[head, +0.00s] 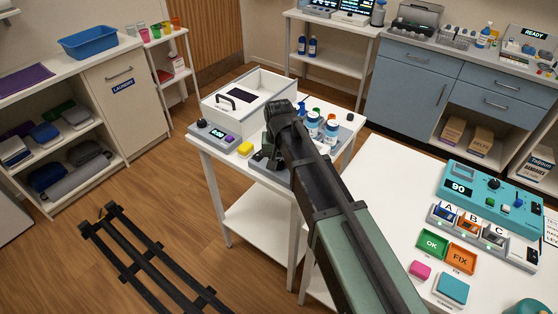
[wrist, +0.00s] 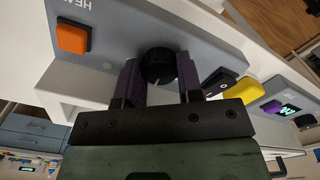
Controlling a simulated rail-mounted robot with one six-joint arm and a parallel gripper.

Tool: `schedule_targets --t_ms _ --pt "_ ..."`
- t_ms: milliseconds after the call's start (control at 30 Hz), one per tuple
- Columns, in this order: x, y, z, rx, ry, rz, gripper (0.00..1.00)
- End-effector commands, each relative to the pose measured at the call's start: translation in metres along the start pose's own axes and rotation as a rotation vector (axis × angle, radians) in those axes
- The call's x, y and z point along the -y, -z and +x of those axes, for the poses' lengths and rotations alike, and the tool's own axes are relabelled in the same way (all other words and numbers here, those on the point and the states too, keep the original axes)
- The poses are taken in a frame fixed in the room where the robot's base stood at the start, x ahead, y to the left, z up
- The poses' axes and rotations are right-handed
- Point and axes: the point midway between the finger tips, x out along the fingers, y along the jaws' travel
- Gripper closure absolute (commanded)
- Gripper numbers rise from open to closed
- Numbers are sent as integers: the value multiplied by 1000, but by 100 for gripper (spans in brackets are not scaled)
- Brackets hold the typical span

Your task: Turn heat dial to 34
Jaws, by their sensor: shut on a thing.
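The black heat dial (wrist: 158,64) sits on a grey panel (wrist: 120,35) in the wrist view; the panel's lettering is cut off and reads "HEA". A small light mark shows on the dial's near side. No number scale is readable, so I cannot tell its setting. My gripper (wrist: 160,78) has a purple-padded finger on each side of the dial and is shut on it. In the head view my gripper (head: 267,154) is over the white cart's top, and my arm hides the dial and most of its panel.
An orange button (wrist: 73,38) is left of the dial; a black rocker switch (wrist: 218,82) and yellow block (wrist: 242,91) are close on the right. Bottles (head: 313,124) and a white open box (head: 250,98) stand near my gripper. A teal device (head: 490,195) is on the right table.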

Motion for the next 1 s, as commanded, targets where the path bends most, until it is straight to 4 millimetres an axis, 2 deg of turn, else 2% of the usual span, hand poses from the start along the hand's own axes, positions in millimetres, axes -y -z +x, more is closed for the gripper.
schedule_targets --t_ms 300,733,767,800,833,1000 --pt "0 0 0 0 0 95 90" --pt "0 0 0 0 0 104 90" --pt "0 0 0 0 0 104 65" --pt "0 0 0 0 0 104 58" --pt "0 0 0 0 0 104 55" --pt "0 0 0 0 0 104 55"
